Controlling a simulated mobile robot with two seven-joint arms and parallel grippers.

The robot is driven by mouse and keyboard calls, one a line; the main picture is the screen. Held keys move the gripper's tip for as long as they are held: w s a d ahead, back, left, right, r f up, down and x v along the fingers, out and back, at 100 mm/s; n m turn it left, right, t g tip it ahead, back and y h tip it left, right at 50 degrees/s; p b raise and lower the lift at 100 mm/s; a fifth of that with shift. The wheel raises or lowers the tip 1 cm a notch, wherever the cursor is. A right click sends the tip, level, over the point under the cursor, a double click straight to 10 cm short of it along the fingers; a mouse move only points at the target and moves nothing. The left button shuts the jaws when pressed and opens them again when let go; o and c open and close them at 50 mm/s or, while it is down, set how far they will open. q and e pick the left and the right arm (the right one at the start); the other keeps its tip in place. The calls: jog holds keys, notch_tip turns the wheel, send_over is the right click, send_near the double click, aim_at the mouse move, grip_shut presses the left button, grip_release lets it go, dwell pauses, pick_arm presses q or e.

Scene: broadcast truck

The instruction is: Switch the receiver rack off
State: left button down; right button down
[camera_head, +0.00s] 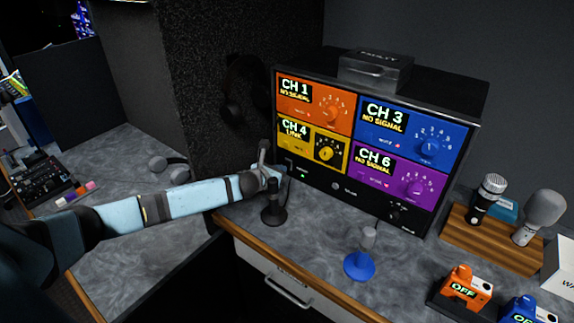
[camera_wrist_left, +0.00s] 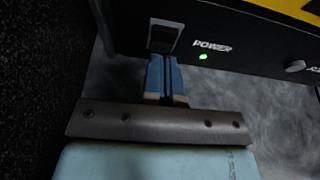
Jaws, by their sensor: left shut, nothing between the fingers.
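The receiver rack (camera_head: 320,184) is a black box on the desk with four coloured channel panels. CH 4 shows "LINK"; CH 1, CH 3 and CH 6 show "NO SIGNAL". In the left wrist view a black power switch (camera_wrist_left: 165,36) sits on the rack's lower front, beside the word POWER and a lit green light (camera_wrist_left: 203,57). My left gripper (camera_wrist_left: 166,58) is shut and empty, its fingertips right at the switch's lower edge; I cannot tell whether they touch it. In the head view the left gripper (camera_head: 272,172) is at the rack's lower left corner. My right gripper is not in view.
A black stand (camera_head: 273,205) stands just in front of my left gripper. A blue-based stand (camera_head: 359,266) is further right. Microphones on a wooden holder (camera_head: 490,240) and orange and blue OFF packs are at the right. Headphones (camera_head: 168,168) lie at the left.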

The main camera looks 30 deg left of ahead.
pick_arm(q)
jog(key=shift+w+f, duration=0.2)
jog(key=shift+w, duration=0.4)
dwell(0.3)
jog(key=shift+s+r, duration=0.1)
jog(key=shift+s, duration=0.05)
jog(key=shift+p+v, duration=0.7)
jog(key=shift+v, duration=0.2)
jog(key=shift+p+v, duration=1.1)
jog(key=shift+v, duration=1.3)
